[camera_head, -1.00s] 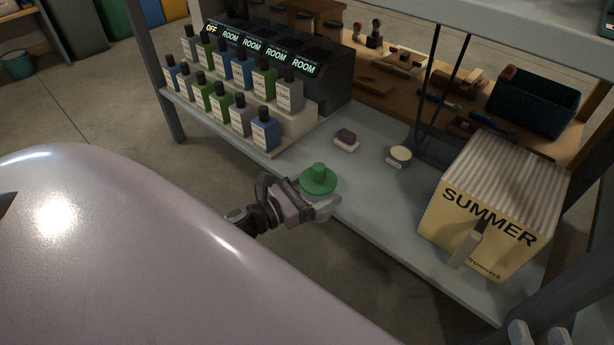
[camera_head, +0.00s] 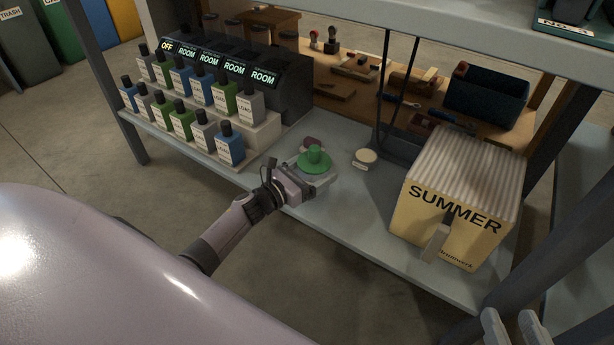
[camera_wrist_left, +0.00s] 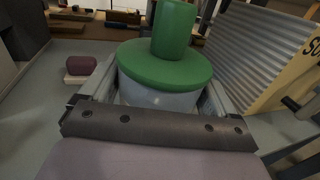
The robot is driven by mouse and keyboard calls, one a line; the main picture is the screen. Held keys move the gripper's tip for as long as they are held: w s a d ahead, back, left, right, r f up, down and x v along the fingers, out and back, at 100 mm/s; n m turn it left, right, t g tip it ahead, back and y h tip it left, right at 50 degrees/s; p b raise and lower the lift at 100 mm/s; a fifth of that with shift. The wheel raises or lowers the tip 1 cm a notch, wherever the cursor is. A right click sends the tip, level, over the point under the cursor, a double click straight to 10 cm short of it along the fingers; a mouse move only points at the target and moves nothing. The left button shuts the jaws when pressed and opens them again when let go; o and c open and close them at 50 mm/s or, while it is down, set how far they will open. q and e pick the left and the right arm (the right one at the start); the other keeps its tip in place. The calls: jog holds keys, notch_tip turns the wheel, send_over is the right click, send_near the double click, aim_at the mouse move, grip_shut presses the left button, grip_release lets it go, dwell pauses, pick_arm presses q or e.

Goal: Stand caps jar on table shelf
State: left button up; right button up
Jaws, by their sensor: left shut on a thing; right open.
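The caps jar has a green lid with a tall green knob (camera_head: 314,158) and a pale body, which shows in the left wrist view (camera_wrist_left: 160,95). My left gripper (camera_head: 312,180) is shut around the jar's body and holds it upright over the front part of the grey table shelf (camera_head: 350,217). I cannot tell whether the jar's base touches the shelf. My right gripper (camera_head: 508,330) shows only by its fingertips at the lower right edge; it is open and empty, well away from the jar.
A dark red block on a pale base (camera_wrist_left: 80,68) stands close behind the jar. A round cream-topped tin (camera_head: 364,158) is to its right. The SUMMER box (camera_head: 455,200) stands further right, and several bottles (camera_head: 190,105) at the left. Bare shelf lies between tin and box.

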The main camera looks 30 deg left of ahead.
pick_arm(q)
jog(key=shift+w+r, duration=0.1)
jog(key=shift+w, duration=0.35)
jog(key=shift+f, duration=0.35)
jog(key=shift+f, duration=0.35)
jog(key=shift+f, duration=0.8)
